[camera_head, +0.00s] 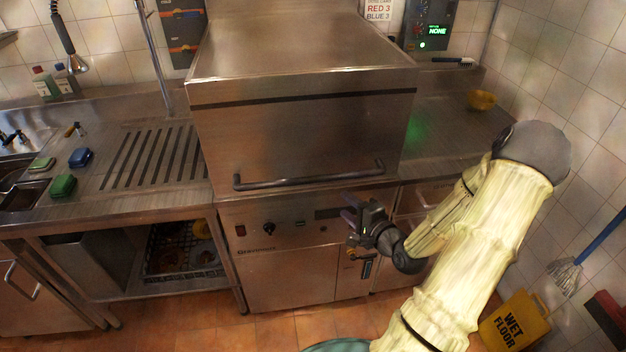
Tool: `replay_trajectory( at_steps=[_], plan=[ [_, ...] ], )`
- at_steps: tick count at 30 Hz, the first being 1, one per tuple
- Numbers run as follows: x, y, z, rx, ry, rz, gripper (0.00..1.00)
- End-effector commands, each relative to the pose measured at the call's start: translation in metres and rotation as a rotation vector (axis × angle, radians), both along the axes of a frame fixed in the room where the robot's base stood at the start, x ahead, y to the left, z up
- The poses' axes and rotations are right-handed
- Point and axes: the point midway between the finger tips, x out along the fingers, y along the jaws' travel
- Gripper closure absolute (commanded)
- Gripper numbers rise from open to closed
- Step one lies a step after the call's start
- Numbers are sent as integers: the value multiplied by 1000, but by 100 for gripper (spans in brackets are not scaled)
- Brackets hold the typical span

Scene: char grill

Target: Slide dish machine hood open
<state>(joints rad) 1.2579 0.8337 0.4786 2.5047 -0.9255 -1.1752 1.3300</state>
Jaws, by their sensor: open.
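The dish machine hood (297,137) is a large stainless steel box in the middle of the view. It is down on the machine's lower body (285,262). A dark horizontal bar handle (310,177) runs along the bottom of the hood's front. My gripper (352,212) is below the right part of the handle, in front of the control panel. It appears apart from the handle, and its fingers are open with nothing seen between them. My arm comes in from the lower right and covers part of the right-hand unit.
A steel drainboard (112,185) with sponges and a sink lies on the left. A yellow wet-floor sign (515,322) and a mop (566,275) stand at the lower right. Orange floor tiles show in front.

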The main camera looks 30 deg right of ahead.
Motion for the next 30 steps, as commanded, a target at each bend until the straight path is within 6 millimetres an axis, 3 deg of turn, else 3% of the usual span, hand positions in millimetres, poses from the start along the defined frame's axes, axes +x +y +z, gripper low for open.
replay_trajectory(
  at_steps=[8,30],
  plan=[
    [31,5,-4,0,0,4,57],
    [155,20,-27,-3,1,3,57]
  ],
)
